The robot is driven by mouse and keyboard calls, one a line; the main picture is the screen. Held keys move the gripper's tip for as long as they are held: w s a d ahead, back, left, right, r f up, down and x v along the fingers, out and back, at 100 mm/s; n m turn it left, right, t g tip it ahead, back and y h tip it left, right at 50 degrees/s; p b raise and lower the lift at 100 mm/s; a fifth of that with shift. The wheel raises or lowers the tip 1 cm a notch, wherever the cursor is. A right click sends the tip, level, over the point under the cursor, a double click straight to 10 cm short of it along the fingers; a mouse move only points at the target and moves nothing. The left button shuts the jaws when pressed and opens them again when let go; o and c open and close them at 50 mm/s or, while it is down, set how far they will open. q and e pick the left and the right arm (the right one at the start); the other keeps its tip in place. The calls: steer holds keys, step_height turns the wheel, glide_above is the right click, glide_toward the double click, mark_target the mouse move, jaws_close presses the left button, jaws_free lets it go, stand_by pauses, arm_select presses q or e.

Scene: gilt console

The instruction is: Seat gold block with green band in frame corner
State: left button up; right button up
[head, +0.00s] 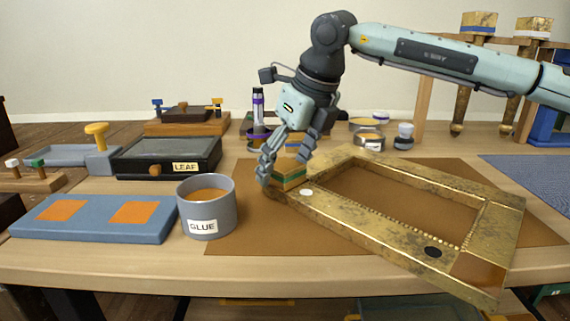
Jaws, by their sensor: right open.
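The gold block with a green band (289,178) is at the left corner of the gilt frame (390,238). My right gripper (285,170) is over the block from above, with fingers around or beside it; part of the block is hidden by the fingers. The gripper is open. I cannot tell whether the block is fully down in the corner. The frame lies angled on a brown mat (238,235), its near right corner reaching past the table's front edge. My left gripper is not in view.
A grey glue pot (208,222) stands left of the mat, beside a blue tray (60,226) with two orange pads. A dark LEAF box (150,158) is behind. Jars (369,139) stand behind the frame. A wooden rack (423,100) with hanging brushes stands at the right.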

steer(key=v, duration=1.2)
